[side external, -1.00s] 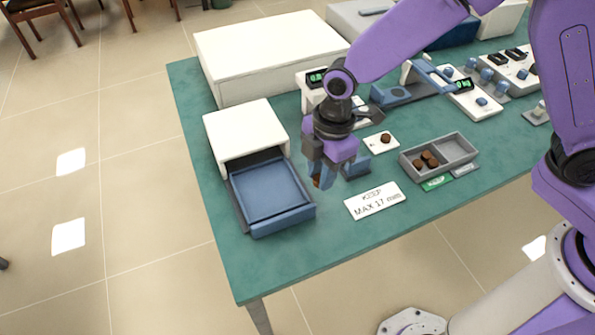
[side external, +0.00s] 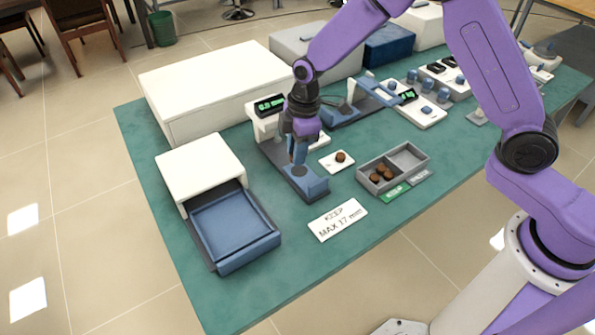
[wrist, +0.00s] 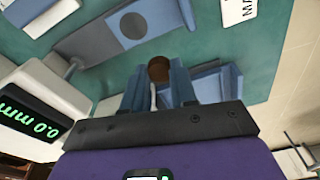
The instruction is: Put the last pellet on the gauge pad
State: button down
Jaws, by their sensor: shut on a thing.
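My gripper (side external: 299,158) is shut on a brown pellet (wrist: 158,68), which shows between the blue fingertips in the wrist view. The side view mostly hides this pellet. The gauge has a blue block with a dark round pad (wrist: 133,25), also seen in the side view (side external: 299,170). My gripper is above the gauge's blue block, close to the pad; whether the pellet touches anything, I cannot tell. The gauge display (wrist: 28,120) reads 0.0 mm. The blue furnace drawer (side external: 235,230) is out and looks empty.
A small white plate (side external: 330,165) right of the gauge carries one brown pellet (side external: 340,157). A grey two-part tray (side external: 408,152) holds several pellets in its left part; its right part is empty. A sign reading KEEP MAX 17 mm (side external: 338,219) lies in front.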

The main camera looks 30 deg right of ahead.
aim_at(299, 171)
jog(key=shift+m, duration=0.6)
jog(key=w+d, duration=0.1)
jog(key=w+d+f, duration=0.1)
jog(key=w+d, duration=0.1)
jog(key=shift+f, duration=3)
jog(key=shift+f, duration=0.45)
jog(key=shift+c, duration=2.1)
grip_release()
notch_tip(299, 171, up, 8)
jog(key=shift+s, duration=0.1)
